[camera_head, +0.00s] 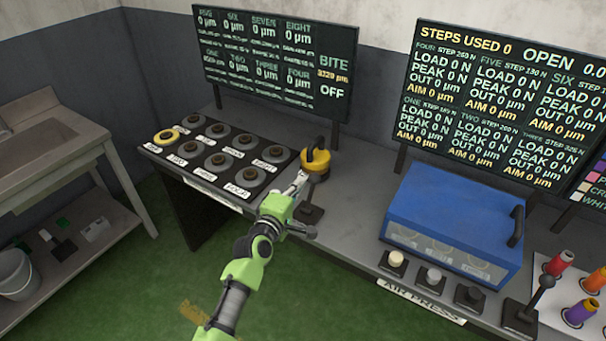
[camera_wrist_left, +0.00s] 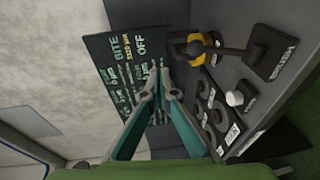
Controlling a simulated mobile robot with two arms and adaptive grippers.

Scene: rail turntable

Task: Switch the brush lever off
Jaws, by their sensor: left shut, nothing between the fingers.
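A black lever (camera_head: 312,209) on a dark base stands at the front edge of the bench, with its stem upright. It also shows at the upper right in the wrist view (camera_wrist_left: 268,52), beside a white label too blurred to read. A yellow round device with a black handle (camera_head: 316,160) stands just behind it, and in the wrist view (camera_wrist_left: 195,47). My left gripper (camera_head: 301,180) is shut and empty, just left of the lever's stem in the head view. In the wrist view its fingertips (camera_wrist_left: 157,84) meet, apart from the lever. My right gripper is not in view.
A panel of several round pads (camera_head: 215,160) lies left of the gripper, one with a yellow ring. A display (camera_head: 275,60) behind reads BITE and OFF.

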